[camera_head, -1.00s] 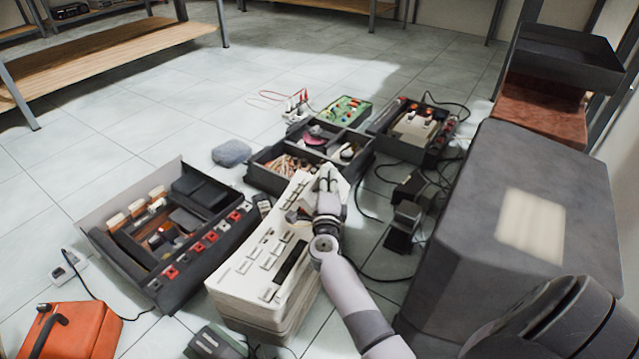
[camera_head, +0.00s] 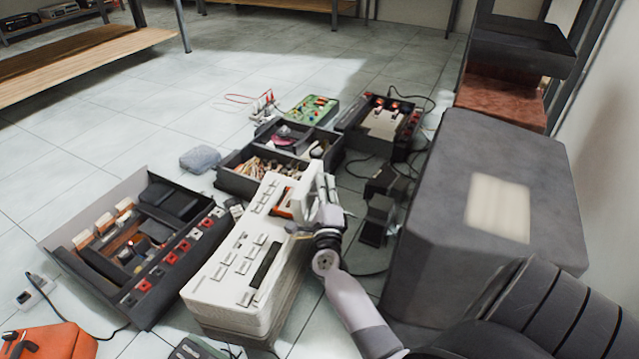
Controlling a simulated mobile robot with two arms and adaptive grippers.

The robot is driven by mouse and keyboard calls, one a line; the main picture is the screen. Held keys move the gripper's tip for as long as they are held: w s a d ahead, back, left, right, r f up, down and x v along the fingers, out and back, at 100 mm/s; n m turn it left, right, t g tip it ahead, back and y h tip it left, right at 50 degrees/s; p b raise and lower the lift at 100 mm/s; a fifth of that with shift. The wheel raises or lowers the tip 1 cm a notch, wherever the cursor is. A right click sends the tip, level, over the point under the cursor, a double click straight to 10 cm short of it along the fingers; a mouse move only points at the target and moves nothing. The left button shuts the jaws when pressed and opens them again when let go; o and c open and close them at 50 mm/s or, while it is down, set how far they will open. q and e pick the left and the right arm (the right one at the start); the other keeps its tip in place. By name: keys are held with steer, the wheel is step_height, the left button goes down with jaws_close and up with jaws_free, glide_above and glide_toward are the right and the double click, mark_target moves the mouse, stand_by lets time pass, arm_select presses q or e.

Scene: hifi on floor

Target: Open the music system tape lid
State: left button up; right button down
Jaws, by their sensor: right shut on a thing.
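The music system (camera_head: 235,285) is a long white unit with rows of keys and a dark slot, on the floor at the centre. Its tape lid (camera_head: 308,188), a pale flap, stands raised near the far end, with an orange-brown opening (camera_head: 286,205) beside it. My right gripper (camera_head: 326,196) is at the lid's right side, shut on the lid; the arm reaches in from the bottom right. The exact finger contact is small and partly hidden. My left gripper is not in view.
An opened black device (camera_head: 150,280) lies left of the music system. A parts tray (camera_head: 240,180) touches or nearly touches its far end. A large grey box (camera_head: 430,240) stands to the right, with cables between. An orange case (camera_head: 60,345) is at bottom left.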

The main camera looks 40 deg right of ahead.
steer(key=shift+f, duration=0.15)
stand_by(0.3)
steer(key=c, duration=2)
jaws_free()
steer(key=shift+s, duration=0.15)
steer(key=v, duration=1.2)
steer(key=shift+o, duration=0.2)
steer(key=shift+d, duration=0.1)
